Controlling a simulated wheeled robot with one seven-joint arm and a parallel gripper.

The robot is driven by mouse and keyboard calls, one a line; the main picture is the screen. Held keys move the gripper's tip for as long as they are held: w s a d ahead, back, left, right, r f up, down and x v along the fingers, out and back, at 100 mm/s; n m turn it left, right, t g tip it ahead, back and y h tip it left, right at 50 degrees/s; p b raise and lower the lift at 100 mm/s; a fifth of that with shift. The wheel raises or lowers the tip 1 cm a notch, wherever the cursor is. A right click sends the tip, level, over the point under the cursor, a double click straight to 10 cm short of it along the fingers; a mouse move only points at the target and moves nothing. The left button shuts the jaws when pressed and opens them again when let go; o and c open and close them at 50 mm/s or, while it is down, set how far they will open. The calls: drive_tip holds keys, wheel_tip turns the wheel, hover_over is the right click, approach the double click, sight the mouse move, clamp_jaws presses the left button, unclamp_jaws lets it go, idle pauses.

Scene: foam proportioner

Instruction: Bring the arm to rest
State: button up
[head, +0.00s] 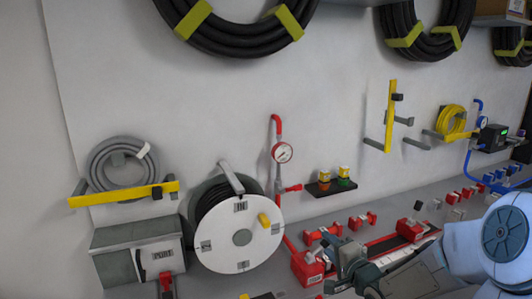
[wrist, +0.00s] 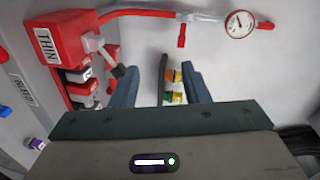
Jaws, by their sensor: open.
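My arm (head: 490,245) reaches in from the lower right in the head view, pale blue and grey. My gripper (head: 347,268) is at its left end, in front of the red fittings along the bench. In the wrist view my gripper (wrist: 160,82) shows two blue-grey fingers standing apart, with nothing held. A small dark shelf with orange, white and green items (wrist: 174,86) shows in the gap, beyond the fingers. Part of the bench behind the gripper is hidden in the head view.
A red block labelled THIN (wrist: 50,42) is close by at the left in the wrist view. A red pipe with a gauge (head: 282,152) rises from the bench. A white hose reel (head: 240,240) stands left of my gripper. Coiled hoses (head: 240,35) hang above.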

drive_tip(key=s+a+r+n+g+h, duration=0.1)
drive_tip(key=s+n+g, duration=0.5)
drive_tip(key=s, duration=0.8)
drive_tip(key=s+a+r+n+g+h, duration=0.1)
drive_tip(key=s+n+g+h, duration=0.3)
drive_tip(key=s, duration=1.1)
drive_tip(key=r+n+g, duration=0.1)
drive_tip(key=n+g, duration=0.1)
drive_tip(key=shift+a+n+h, duration=0.3)
